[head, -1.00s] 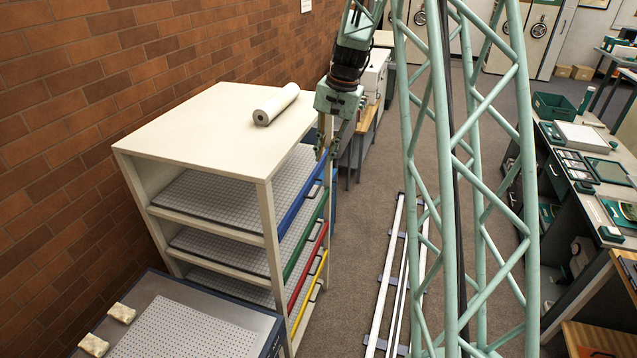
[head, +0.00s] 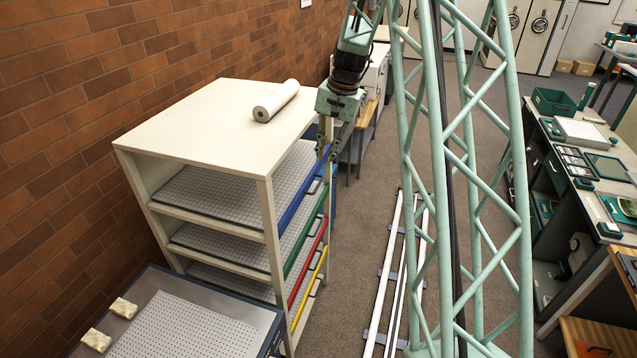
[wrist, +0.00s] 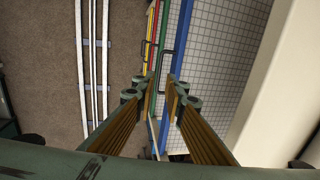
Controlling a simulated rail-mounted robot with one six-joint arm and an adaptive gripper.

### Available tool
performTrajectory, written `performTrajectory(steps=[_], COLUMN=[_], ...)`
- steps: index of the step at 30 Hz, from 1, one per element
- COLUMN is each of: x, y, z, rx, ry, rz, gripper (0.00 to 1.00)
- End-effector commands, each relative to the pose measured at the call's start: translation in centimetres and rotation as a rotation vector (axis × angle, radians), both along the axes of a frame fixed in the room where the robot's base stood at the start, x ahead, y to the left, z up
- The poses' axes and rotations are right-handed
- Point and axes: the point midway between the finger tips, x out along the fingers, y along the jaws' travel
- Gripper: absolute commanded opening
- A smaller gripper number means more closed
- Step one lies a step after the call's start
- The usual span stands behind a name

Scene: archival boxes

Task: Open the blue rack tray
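The blue rack tray (head: 298,203) is the top tray of a cream rack (head: 268,215). It has a blue front edge and a light grid-patterned floor, and sits within the rack. It also shows in the wrist view (wrist: 179,45). My gripper (head: 327,157) is at the far end of the blue front edge, on the aisle side. In the wrist view its two fingers (wrist: 161,82) point towards the tray fronts with a gap between their tips. A dark handle (wrist: 167,52) shows just beyond the tips. I cannot tell whether the fingers touch it.
Green (head: 300,243), red (head: 309,264) and yellow (head: 310,290) tray fronts lie below the blue one. A white roll (head: 276,101) lies on the rack top. White floor rails (head: 385,270) run along the aisle. A brick wall stands behind the rack.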

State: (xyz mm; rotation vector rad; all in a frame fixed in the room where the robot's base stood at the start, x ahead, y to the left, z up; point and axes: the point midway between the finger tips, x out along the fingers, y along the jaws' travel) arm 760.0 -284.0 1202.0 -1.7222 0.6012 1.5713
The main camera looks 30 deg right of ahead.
Motion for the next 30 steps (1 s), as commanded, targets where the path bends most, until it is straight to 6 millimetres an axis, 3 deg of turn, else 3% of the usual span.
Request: performTrajectory(steps=[30], x=[1.5], y=[1.4], z=[-10.5], rx=[0.000], ry=[0.001], rz=[0.000], gripper=[0.11])
